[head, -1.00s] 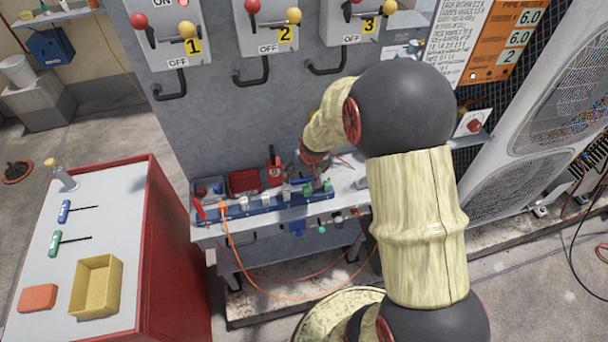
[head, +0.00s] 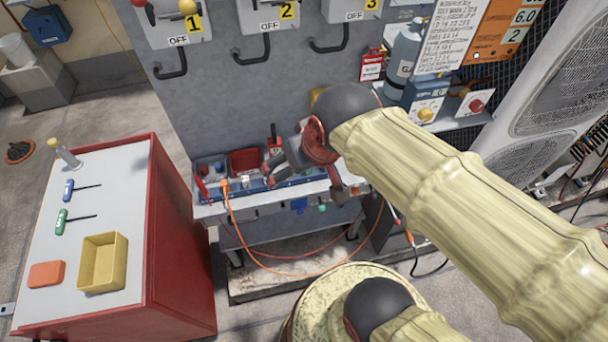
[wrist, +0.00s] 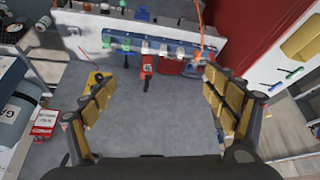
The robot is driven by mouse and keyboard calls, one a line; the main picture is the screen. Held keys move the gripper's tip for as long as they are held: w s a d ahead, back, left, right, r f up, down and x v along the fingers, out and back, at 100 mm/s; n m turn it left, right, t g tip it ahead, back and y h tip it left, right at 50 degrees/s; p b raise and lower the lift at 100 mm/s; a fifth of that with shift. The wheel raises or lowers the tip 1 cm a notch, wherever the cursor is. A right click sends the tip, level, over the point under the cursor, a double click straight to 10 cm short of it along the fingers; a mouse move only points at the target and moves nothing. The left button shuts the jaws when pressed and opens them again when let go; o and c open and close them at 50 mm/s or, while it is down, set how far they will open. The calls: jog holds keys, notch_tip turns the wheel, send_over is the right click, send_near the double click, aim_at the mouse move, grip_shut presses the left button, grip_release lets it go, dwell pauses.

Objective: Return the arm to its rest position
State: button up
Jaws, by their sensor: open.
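My gripper (head: 305,184) shows in the head view in front of the grey panel, over the narrow shelf (head: 208,211) at the panel's foot. Its fingers are spread apart, and my arm reaches it from the right edge. In the wrist view my gripper (wrist: 155,78) is open, with two tan-padded fingers and nothing between them. The panel's grey face (wrist: 180,124) and the shelf's blue rail (wrist: 158,48) lie beyond the fingers. In the head view the gripper hides part of the shelf and its rail. I cannot tell whether it touches anything.
A gas cylinder (head: 405,60) and a red box (head: 372,66) stand right of the panel. An orange cable (head: 236,246) hangs below the shelf. A condenser unit (head: 540,90) stands at right.

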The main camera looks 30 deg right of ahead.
jog(key=s, duration=0.2)
jog(key=s+a+r, duration=0.1)
jog(key=s, duration=0.1)
jog(key=shift+w, duration=0.1)
jog(key=shift+c, duration=0.4)
dwell(0.8)
